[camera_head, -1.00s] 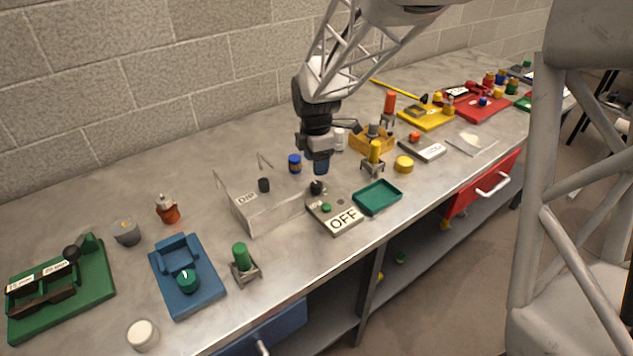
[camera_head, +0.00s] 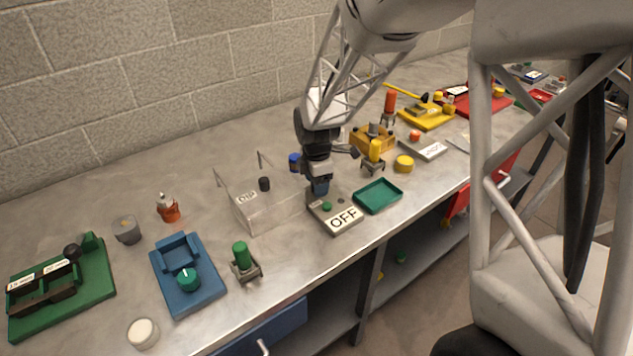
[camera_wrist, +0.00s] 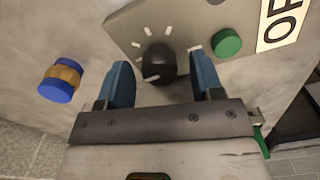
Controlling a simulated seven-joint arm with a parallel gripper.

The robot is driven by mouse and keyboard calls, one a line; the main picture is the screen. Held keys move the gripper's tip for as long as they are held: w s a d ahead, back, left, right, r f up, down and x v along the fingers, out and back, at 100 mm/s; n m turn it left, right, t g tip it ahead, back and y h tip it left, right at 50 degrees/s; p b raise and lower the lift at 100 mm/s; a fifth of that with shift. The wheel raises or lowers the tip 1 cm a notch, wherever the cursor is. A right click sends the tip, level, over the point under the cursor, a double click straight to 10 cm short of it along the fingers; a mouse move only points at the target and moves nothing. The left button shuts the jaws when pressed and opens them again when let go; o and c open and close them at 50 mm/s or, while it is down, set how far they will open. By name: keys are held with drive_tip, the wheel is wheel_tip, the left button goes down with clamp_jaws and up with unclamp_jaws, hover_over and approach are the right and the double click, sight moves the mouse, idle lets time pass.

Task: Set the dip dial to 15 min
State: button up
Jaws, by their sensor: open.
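A black knob (camera_wrist: 158,62) with pale tick marks around it sits on a grey panel (camera_wrist: 125,22) in the wrist view. My gripper (camera_wrist: 163,76) is open, with blue fingers on either side of the knob and a visible gap to each. In the head view my gripper (camera_head: 319,186) is low over the back end of the OFF panel (camera_head: 338,222) and hides the knob. A "DIP" label (camera_head: 247,197) is on a clear open box (camera_head: 270,215) left of the panel. The knob's setting cannot be read clearly.
A green button (camera_wrist: 228,43) is close to the right finger. A blue-and-orange cylinder (camera_wrist: 60,80) stands left of my gripper. A teal tray (camera_head: 377,196) and a yellow cylinder on a stand (camera_head: 375,152) are to the right.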

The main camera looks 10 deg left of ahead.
drive_tip(key=shift+f, duration=0.1)
drive_tip(key=c, duration=0.9)
